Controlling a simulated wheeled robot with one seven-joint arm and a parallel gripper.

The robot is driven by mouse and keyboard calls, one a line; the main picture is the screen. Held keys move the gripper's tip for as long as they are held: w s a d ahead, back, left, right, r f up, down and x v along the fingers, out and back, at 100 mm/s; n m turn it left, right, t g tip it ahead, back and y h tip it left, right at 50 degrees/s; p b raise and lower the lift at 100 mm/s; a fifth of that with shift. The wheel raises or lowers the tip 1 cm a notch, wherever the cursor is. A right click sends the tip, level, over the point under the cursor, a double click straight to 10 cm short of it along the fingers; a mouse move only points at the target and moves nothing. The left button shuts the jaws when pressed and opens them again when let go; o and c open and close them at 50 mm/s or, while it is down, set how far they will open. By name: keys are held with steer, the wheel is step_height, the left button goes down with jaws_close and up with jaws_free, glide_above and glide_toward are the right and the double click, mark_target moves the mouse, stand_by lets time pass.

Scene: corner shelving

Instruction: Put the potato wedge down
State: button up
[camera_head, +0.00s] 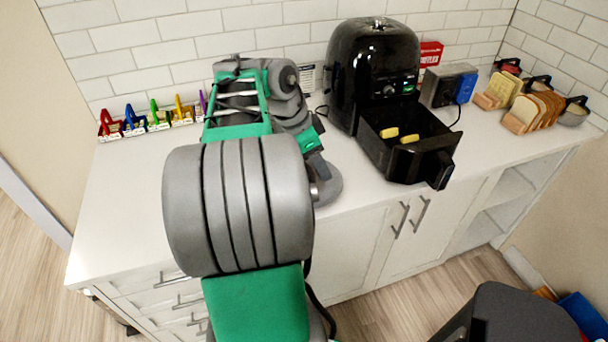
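Two yellow potato wedges lie in the pulled-out black basket (385,165) of the air fryer (372,65). One wedge (389,133) is to the left, and the other wedge (409,139) is beside it on the right. My arm reaches over the counter left of the fryer, and its large grey and green links cover the middle of the view. The fingers of my gripper do not show, so whether it holds a wedge is hidden.
The white counter (130,200) is clear at left. Coloured clips (155,118) line the back wall. A grey appliance (447,86), a red box (431,53) and sliced bread (535,108) stand right of the fryer. The basket handle (438,170) juts past the counter's front.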

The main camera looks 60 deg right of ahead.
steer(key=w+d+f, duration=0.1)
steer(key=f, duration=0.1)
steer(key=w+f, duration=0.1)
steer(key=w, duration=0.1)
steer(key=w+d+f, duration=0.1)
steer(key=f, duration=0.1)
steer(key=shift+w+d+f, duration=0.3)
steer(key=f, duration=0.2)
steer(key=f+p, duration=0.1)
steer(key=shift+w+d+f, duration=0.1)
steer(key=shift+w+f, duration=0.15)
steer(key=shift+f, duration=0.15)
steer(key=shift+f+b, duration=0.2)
steer(key=shift+b, duration=0.1)
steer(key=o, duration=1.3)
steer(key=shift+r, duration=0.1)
